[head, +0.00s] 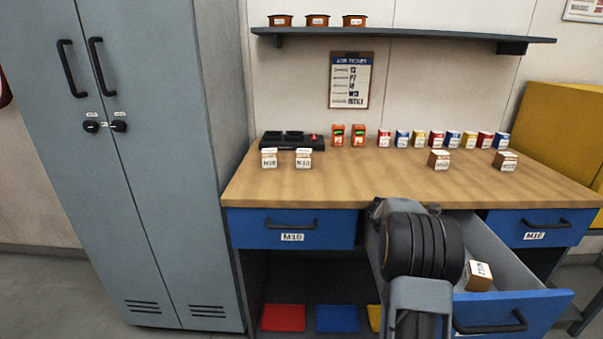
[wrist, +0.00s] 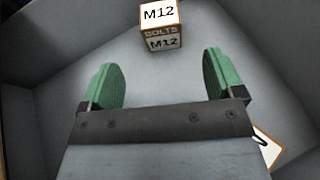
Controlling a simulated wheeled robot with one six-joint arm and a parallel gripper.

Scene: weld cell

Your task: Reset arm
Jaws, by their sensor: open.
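My arm reaches over the open middle drawer (head: 510,312) of the workbench in the head view and hides part of it. My gripper (wrist: 161,78) shows in the wrist view with its two green fingers wide apart and nothing between them. It is over the grey drawer floor. A box marked M12 bolts (wrist: 160,28) sits ahead of the fingers, apart from them. The corner of a second white-labelled box (wrist: 267,146) shows at the lower right. One box (head: 478,275) is visible in the drawer in the head view. My fingers are hidden there.
The wooden benchtop (head: 360,183) holds several small boxes, a black device (head: 291,141) and orange packs (head: 338,135). A shelf (head: 400,36) hangs above. A grey cabinet (head: 150,180) stands left. The M10 drawer (head: 260,228) and M16 drawer (head: 510,230) are shut.

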